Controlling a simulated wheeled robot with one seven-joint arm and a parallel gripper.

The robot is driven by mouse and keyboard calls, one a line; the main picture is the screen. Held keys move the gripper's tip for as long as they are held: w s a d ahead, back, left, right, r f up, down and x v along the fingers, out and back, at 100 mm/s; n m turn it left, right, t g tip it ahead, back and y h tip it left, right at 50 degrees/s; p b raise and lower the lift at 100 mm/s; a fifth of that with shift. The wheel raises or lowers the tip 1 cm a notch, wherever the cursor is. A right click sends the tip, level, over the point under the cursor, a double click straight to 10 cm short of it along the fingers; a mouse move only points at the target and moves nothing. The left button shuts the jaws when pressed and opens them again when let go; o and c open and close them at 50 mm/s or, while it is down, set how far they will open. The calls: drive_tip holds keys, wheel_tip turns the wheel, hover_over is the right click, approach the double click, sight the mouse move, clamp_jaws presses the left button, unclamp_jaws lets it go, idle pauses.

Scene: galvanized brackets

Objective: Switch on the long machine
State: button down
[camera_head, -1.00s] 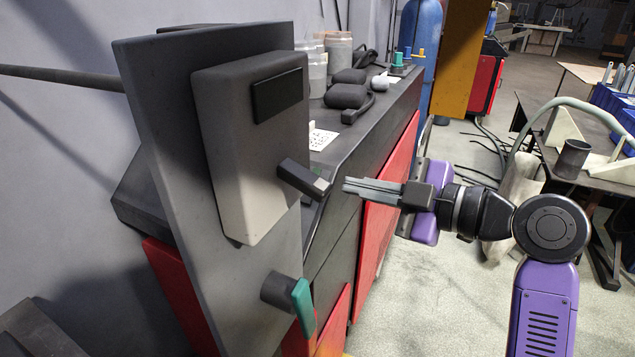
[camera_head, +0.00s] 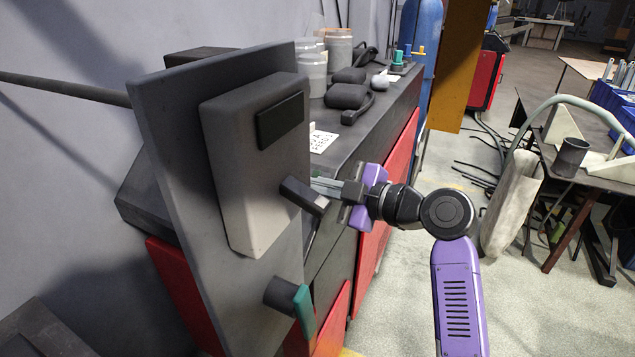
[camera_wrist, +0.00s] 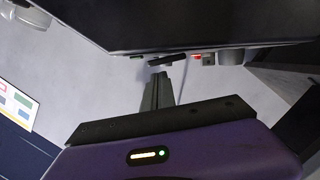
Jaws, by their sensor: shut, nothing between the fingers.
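A grey upright panel (camera_head: 180,150) carries a pale box (camera_head: 250,190) with a dark rectangle near its top. A dark lever (camera_head: 303,195) with a lighter end sticks out from the lower part of this box. A green-handled knob (camera_head: 303,305) sits lower on the panel. My gripper (camera_head: 322,185) is shut and empty, its fingertips right beside the dark lever's upper side; I cannot tell whether they touch. In the wrist view, my shut fingers (camera_wrist: 157,92) point at a dark bar (camera_wrist: 168,60), and a small red part (camera_wrist: 197,57) shows beyond.
A dark bench (camera_head: 385,105) with red fronts runs behind the panel, holding jars (camera_head: 338,55) and dark tools (camera_head: 348,95). A blue cylinder (camera_head: 420,40) stands at its far end. A table (camera_head: 550,160) stands at right. Floor between is mostly open.

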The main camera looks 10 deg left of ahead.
drive_tip(key=shift+w+d+f, duration=0.15)
drive_tip(key=shift+w+f, duration=0.05)
drive_tip(key=shift+w+f, duration=0.1)
drive_tip(key=shift+w+d+f+m+b, duration=0.1)
drive_tip(key=shift+w+f+m+b, duration=0.15)
drive_tip(key=shift+b, duration=0.3)
drive_tip(key=shift+r, duration=0.15)
drive_tip(key=shift+s+r, duration=0.1)
